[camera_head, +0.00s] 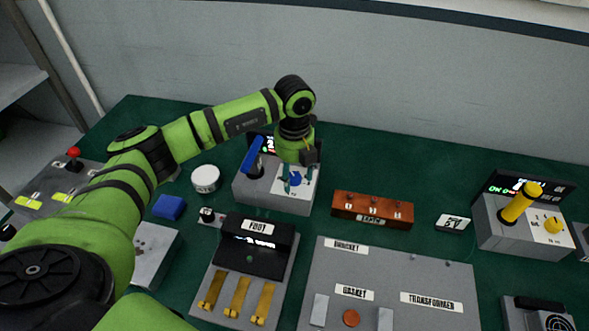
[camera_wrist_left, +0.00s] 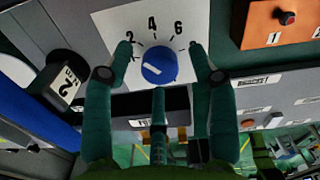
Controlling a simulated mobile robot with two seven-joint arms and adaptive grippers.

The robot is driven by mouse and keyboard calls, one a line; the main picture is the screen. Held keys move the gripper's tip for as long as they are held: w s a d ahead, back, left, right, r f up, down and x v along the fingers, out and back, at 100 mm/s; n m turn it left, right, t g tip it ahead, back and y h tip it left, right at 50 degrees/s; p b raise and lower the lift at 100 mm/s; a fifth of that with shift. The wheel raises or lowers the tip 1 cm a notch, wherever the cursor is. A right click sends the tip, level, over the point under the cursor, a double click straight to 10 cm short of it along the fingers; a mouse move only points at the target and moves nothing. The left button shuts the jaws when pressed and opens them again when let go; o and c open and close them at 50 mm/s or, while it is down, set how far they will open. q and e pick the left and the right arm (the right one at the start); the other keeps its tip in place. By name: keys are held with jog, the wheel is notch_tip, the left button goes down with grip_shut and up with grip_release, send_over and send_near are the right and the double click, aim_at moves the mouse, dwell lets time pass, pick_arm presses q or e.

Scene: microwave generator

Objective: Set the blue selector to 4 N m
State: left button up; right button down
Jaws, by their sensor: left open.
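The blue selector (camera_wrist_left: 159,65) is a round knob on a white dial plate (camera_wrist_left: 118,24) marked 2, 4 and 6. A pale line shows on its face, but I cannot tell for sure which number it indicates. In the head view the selector (camera_head: 295,179) sits on a grey box (camera_head: 262,195) with a blue lever (camera_head: 253,156). My left gripper (camera_head: 297,172) is over this dial from above. In the left wrist view its fingers (camera_wrist_left: 161,62) are spread open around the knob, with visible gaps at both sides. My right gripper is not in view.
A brown terminal block (camera_head: 372,211) stands right of the box. A black-topped foot unit (camera_head: 256,246) is in front, and a white round container (camera_head: 206,178) is to the left. A yellow-lever box (camera_head: 510,232) stands far right. Green table is clear behind the brown block.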

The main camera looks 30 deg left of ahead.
pick_arm(q)
jog(key=c, duration=1.1)
jog(key=shift+c, duration=0.2)
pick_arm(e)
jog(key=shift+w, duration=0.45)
pick_arm(q)
jog(key=shift+f+m+b, duration=0.1)
jog(key=shift+m+b, duration=1.5)
jog(key=shift+m, duration=0.2)
jog(key=shift+m+b, duration=1.35)
jog(key=shift+m, duration=0.75)
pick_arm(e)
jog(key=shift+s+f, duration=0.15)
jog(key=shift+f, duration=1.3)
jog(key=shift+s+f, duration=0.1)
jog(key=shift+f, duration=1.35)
